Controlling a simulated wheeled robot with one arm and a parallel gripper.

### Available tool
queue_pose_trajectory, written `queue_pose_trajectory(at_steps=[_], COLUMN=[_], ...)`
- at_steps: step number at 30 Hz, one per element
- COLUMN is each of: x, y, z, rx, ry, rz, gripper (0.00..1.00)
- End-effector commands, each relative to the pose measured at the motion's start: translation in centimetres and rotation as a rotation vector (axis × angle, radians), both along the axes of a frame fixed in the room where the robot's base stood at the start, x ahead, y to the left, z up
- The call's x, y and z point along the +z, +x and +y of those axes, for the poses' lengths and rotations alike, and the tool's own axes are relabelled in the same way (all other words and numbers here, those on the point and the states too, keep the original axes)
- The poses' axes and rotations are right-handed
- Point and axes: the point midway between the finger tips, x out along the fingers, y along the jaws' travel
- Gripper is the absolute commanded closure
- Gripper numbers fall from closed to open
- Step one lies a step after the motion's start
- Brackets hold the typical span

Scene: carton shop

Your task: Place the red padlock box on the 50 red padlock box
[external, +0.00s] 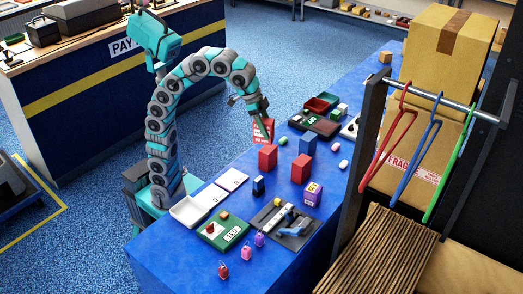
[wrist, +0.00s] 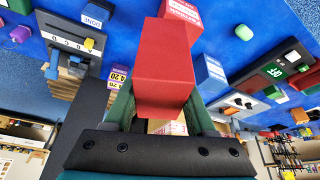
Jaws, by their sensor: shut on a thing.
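My gripper (external: 262,122) is shut on a red box (external: 261,133) with white print, held above the blue table. In the wrist view my gripper (wrist: 157,112) has its green fingers on either side of the plain red face of the held box (wrist: 163,62). A red box (external: 268,158) stands upright on the table just below the held box. Another red box (external: 301,169) stands to its right. In the wrist view a red box with a white printed label (wrist: 184,13) shows partly behind the held one. I cannot read the number on any red box.
A blue box (external: 308,144) stands close behind the red boxes. A purple box (external: 313,194) and a dark blue block (external: 258,186) are nearer. Trays (external: 222,231) and tools lie at the front. A rack with hangers (external: 431,98) and cartons (external: 434,48) rise on the right.

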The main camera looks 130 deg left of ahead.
Motion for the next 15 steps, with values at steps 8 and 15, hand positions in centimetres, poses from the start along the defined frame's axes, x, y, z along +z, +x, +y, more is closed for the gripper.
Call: queue_pose_trajectory(at_steps=[8,15], x=[-0.4,-0.8], y=[4.7,8.3], z=[1.7,3.0], rx=[-0.001,0.0], ry=[0.0,0.0], rz=[0.0,-0.001], gripper=[1.0,1.0])
